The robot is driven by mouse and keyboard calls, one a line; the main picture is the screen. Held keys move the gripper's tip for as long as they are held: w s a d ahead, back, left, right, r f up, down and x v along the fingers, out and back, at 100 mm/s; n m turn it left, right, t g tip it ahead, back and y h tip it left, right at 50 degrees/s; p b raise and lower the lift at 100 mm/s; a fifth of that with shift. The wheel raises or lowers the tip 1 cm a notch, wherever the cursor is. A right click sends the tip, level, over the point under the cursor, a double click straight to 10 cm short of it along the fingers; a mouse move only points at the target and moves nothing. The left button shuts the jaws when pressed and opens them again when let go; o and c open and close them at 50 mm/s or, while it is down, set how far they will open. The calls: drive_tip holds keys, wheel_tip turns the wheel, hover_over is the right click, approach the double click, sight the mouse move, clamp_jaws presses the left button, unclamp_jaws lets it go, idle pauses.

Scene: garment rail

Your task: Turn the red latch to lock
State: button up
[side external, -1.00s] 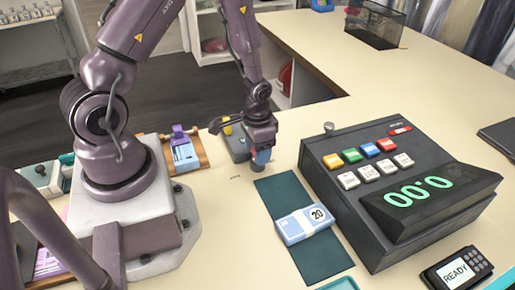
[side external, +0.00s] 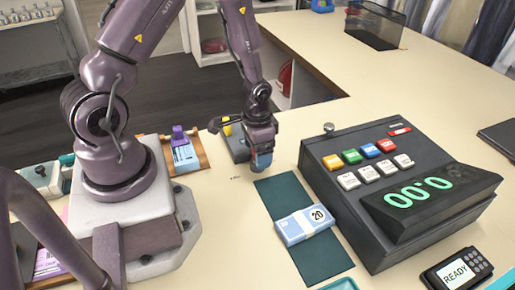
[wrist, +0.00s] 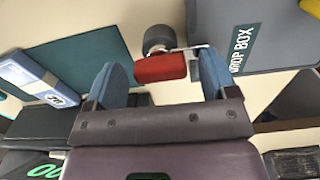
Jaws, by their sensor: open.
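The red latch (wrist: 158,67) is a small red block in the wrist view, beside a dark round knob (wrist: 158,38) and a thin metal piece that reaches toward the grey drop box (wrist: 235,20). My gripper (wrist: 162,72) is open, with its blue fingertips on either side of the latch and gaps visible between them and it. In the side view my gripper (side external: 262,162) points down beside the grey box (side external: 237,148), close to the counter. The latch is hidden there behind my gripper.
A dark green mat (side external: 283,189) with a bundle of blue notes (side external: 305,224) lies in front of my gripper. The cash register (side external: 375,190) stands to the right. A wooden tray (side external: 200,152) is at the left.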

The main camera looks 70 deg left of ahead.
drive_tip(key=shift+r, duration=0.1)
wheel_tip(320, 180, up, 13)
idle(0.4)
drive_tip(key=s+d+r+t, duration=0.2)
drive_tip(key=s+d+r, duration=0.2)
drive_tip(key=r, duration=0.5)
drive_tip(key=s+d+r+t, duration=0.3)
drive_tip(key=s+d+r, duration=0.2)
drive_tip(key=r, duration=0.4)
drive_tip(key=shift+s+t, duration=0.3)
drive_tip(key=shift+s, duration=0.15)
